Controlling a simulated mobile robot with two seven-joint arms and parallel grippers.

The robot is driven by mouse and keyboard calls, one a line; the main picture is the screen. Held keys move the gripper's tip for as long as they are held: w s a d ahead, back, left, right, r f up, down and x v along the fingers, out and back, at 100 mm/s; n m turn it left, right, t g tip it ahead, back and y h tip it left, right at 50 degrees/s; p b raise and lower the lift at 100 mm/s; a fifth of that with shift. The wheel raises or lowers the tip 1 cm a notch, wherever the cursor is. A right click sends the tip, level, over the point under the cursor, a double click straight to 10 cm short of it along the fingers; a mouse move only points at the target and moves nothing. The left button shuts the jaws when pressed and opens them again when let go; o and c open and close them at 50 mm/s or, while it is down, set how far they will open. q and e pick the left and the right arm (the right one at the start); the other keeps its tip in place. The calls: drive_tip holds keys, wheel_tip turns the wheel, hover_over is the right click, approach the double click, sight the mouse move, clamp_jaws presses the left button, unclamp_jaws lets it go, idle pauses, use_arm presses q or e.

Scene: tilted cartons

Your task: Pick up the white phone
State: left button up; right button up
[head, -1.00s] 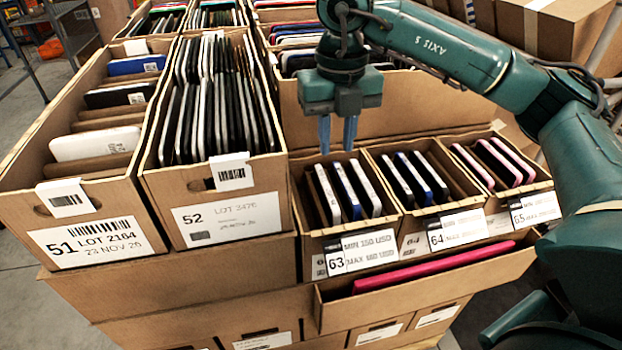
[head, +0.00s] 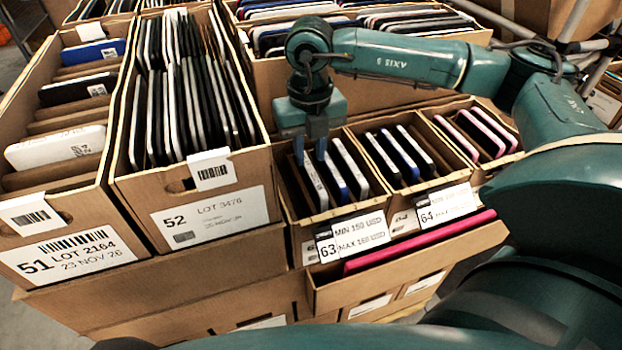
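A phone with a pale face (head: 315,184) stands on edge at the left of the small carton 63 (head: 317,233), leaning. Two more phones stand to its right, one with a blue edge (head: 337,179) and one pale-edged (head: 351,168). My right gripper (head: 310,155) points down at the leftmost phone's upper edge. Its two blue-grey fingers are apart; whether they touch the phone is unclear. Another white phone (head: 56,148) with a label leans in carton 51 at the left, away from the gripper. My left gripper is not in view.
Carton 52 (head: 210,215), packed with dark devices, stands close left of my gripper. A small carton 64 (head: 445,205) and another with pink-edged phones (head: 480,130) are to the right. A pink item (head: 420,240) lies in the front tray. A full carton stands behind.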

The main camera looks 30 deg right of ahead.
sight(310, 168)
drive_tip(key=shift+w+d+f, duration=0.1)
drive_tip(key=shift+f, duration=1.7)
clamp_jaws()
